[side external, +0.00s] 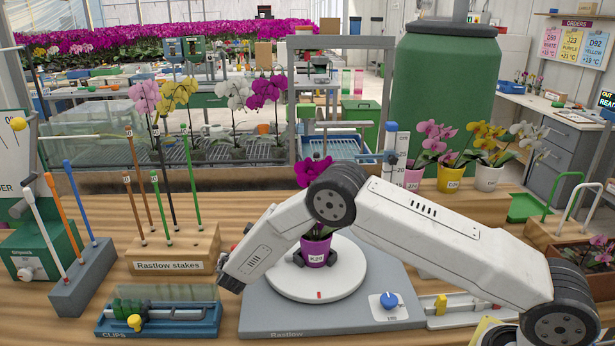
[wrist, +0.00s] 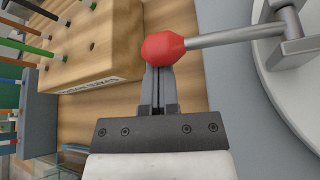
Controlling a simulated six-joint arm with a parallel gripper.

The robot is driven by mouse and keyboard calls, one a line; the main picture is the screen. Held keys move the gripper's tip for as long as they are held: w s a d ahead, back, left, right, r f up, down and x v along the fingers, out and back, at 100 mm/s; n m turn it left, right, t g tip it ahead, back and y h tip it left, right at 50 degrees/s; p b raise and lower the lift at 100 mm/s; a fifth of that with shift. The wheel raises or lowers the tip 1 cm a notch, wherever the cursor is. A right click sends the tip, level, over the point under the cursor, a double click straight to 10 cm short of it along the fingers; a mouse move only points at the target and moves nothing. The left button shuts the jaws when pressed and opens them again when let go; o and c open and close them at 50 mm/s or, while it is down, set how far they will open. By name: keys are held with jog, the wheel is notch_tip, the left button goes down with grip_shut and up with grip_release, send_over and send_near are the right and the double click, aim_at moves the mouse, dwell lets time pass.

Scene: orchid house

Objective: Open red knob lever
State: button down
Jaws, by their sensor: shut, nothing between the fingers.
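The red knob (wrist: 163,48) is a rounded ball on the end of a grey metal lever (wrist: 235,37) in the wrist view. The lever runs right to a metal bracket (wrist: 290,35) by the pale round turntable. My gripper (wrist: 159,76) is shut and empty, its fingertips right at the knob's lower side; I cannot tell whether they touch it. In the side external view my gripper (side external: 229,284) points down between the stakes block and the turntable. I cannot make out the knob clearly there; my arm covers much of that spot.
The wooden Rastlow stakes block (side external: 190,250) with upright stakes stands left of my gripper. The clips tray (side external: 190,327) lies in front. A purple pot (side external: 315,252) with an orchid stands on the white turntable (side external: 345,275) to the right, partly behind my arm.

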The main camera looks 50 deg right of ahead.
jog(key=shift+r+m, duration=0.25)
jog(key=shift+m, duration=0.15)
jog(key=shift+r+t, duration=0.1)
jog(key=shift+t, duration=0.3)
jog(key=s+d+r+m+t+y, duration=0.1)
jog(key=s+d+r+m, duration=0.1)
jog(key=s+d+r, duration=0.3)
notch_tip(320, 180, up, 3)
jog(key=shift+s+d, duration=0.25)
jog(key=shift+d, duration=0.05)
dwell(0.7)
jog(key=shift+s+d, duration=0.15)
jog(key=shift+d, duration=0.1)
jog(key=shift+s, duration=0.15)
dwell(0.4)
jog(key=s+a, duration=0.3)
jog(key=s, duration=0.6)
jog(key=shift+a, duration=0.35)
jog(key=shift+f, duration=0.1)
